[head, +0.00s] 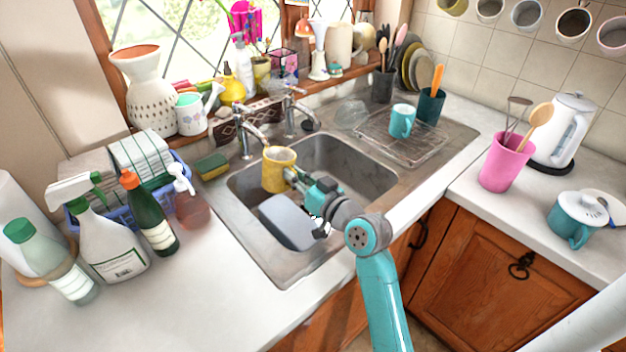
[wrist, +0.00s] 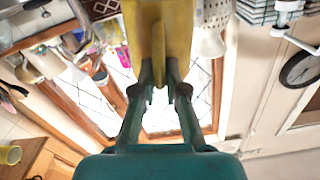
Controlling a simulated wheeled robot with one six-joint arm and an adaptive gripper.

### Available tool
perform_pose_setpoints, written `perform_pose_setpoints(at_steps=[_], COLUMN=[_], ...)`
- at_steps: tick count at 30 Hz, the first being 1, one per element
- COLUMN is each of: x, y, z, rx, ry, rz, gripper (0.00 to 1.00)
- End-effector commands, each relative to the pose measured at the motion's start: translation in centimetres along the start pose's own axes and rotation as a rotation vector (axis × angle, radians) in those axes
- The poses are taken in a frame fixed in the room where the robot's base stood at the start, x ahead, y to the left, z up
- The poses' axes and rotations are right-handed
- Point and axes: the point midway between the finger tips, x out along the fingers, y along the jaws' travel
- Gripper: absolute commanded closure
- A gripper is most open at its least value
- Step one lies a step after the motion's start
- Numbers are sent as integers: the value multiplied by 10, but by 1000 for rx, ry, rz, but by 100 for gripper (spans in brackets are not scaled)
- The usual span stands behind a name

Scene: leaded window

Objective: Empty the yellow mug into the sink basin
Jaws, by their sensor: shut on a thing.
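The yellow mug (head: 278,171) is held above the sink basin (head: 345,160), near its back left part in the head view. It looks about upright, with its opening facing up; its contents cannot be made out. My gripper (head: 293,176) is shut on the mug's handle, on the mug's right side. In the wrist view the yellow mug (wrist: 158,30) fills the top centre, and the fingers of my gripper (wrist: 166,84) close on its handle from both sides.
A grey-blue tub (head: 288,222) lies in the basin below the mug. Two taps (head: 243,135) stand behind the basin. A teal mug (head: 402,121) sits on the drying rack (head: 425,145) at right. Bottles (head: 150,213) crowd the left counter. The basin's right part looks clear.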

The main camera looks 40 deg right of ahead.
Motion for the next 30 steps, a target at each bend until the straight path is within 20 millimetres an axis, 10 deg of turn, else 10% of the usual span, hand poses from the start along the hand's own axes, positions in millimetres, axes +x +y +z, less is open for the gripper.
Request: perform_pose_setpoints(at_steps=[30], x=[1], y=[51], z=[11], rx=[664], ry=[-2], rz=[0], gripper=[100])
